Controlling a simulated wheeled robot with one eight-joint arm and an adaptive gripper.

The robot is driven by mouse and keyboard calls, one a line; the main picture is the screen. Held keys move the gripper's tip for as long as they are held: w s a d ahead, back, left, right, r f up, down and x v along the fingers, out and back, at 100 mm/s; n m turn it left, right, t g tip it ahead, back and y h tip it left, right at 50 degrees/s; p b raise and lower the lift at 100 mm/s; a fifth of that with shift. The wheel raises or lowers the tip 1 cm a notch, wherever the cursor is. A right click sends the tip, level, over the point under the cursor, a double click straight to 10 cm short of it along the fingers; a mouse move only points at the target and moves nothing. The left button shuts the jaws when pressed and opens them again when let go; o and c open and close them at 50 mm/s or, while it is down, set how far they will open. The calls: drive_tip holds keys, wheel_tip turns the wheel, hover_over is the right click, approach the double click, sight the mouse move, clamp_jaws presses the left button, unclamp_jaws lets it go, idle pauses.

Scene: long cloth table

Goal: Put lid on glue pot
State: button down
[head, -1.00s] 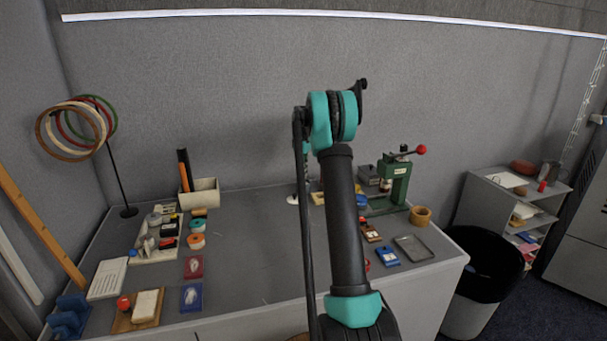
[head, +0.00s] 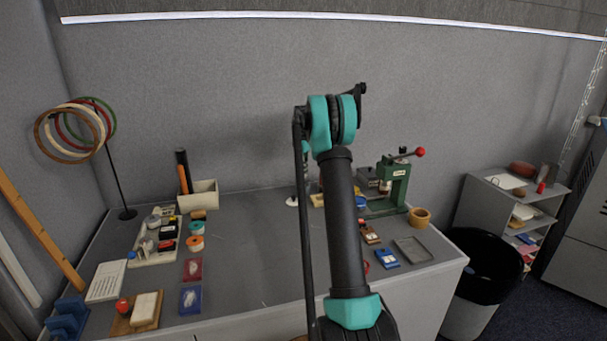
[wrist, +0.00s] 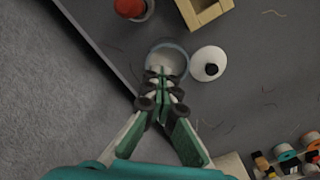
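In the wrist view a round pot (wrist: 174,53) with a blue-grey rim and a pale inside stands uncovered on the grey table. A white disc lid with a black knob (wrist: 209,64) lies just right of it, close beside the rim. My gripper (wrist: 162,76) points at the pot from below in that view, its fingertips overlapping the pot's near edge. The fingers are drawn close together with nothing visible between them. I cannot tell whether the tips touch the pot.
In the wrist view a red-topped thing (wrist: 130,8) and a wooden box (wrist: 205,10) stand beyond the pot. Thread spools (wrist: 285,153) are at lower right. The table's edge runs along the left.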

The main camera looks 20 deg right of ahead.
drive_tip(key=w+d+r, duration=0.4)
drive_tip(key=r, duration=0.1)
drive_tip(key=shift+w+d+r, duration=0.2)
drive_tip(key=shift+w+d, duration=0.1)
drive_tip(key=shift+w, duration=0.05)
idle(5.6)
idle(0.9)
drive_tip(key=c, duration=1.3)
unclamp_jaws()
